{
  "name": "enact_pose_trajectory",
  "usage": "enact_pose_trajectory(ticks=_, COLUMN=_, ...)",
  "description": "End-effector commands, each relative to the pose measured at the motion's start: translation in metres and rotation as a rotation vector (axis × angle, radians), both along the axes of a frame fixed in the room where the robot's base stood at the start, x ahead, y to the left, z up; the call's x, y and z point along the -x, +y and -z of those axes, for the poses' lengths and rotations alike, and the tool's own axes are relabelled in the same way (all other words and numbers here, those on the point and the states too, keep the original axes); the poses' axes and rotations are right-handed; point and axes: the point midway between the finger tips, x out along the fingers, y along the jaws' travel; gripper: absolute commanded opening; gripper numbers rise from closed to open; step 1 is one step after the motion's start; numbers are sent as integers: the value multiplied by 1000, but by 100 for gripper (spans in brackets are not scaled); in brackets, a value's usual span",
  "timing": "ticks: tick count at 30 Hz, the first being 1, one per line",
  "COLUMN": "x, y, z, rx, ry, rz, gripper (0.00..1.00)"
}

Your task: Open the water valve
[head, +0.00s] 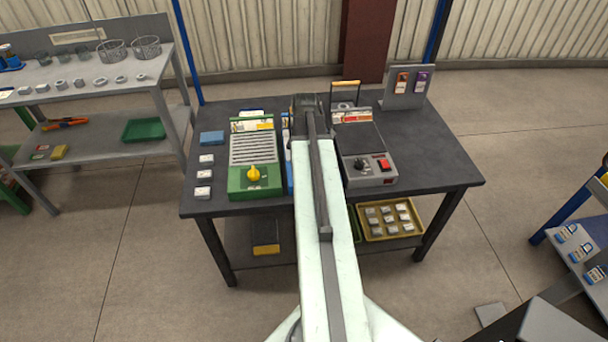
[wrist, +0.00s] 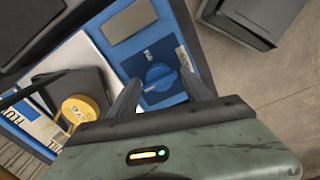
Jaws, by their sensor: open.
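In the wrist view a round blue knob (wrist: 160,78) with a raised grip bar sits on a blue panel (wrist: 188,22). It appears to be the water valve; its small labels are not clearly readable. My gripper (wrist: 161,83) is open, with one dark finger on each side of the knob. Nothing is held, and I cannot tell whether the fingers touch it. In the head view my arm covers most of the blue unit (head: 286,150) on the dark table, and the knob is hidden.
A green unit with a yellow knob (head: 253,174) stands left of my arm on the dark table (head: 420,150). A grey unit (head: 370,181) with a black knob and red switch stands right. In the wrist view a yellow round cap (wrist: 80,110) is close left of my fingers.

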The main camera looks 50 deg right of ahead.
Motion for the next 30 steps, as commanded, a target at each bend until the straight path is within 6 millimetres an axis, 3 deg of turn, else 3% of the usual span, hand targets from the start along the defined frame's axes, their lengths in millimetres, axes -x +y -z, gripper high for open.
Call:
enact_pose_trajectory(ticks=7, x=0, y=0, z=1, rx=0, ry=0, rz=1, gripper=57)
enact_pose_trajectory(ticks=12, x=0, y=0, z=1, rx=0, ry=0, rz=1, gripper=10)
enact_pose_trajectory(ticks=13, x=5, y=13, z=1, rx=0, ry=0, rz=1, gripper=7)
enact_pose_trajectory(ticks=15, x=1, y=4, z=1, rx=-1, ry=0, rz=3, gripper=7)
enact_pose_trajectory(ticks=22, x=1, y=1, z=1, rx=-4, ry=1, rz=45, gripper=7)
enact_pose_trajectory(ticks=30, x=1, y=-1, z=1, rx=-2, ry=1, rz=218, gripper=7)
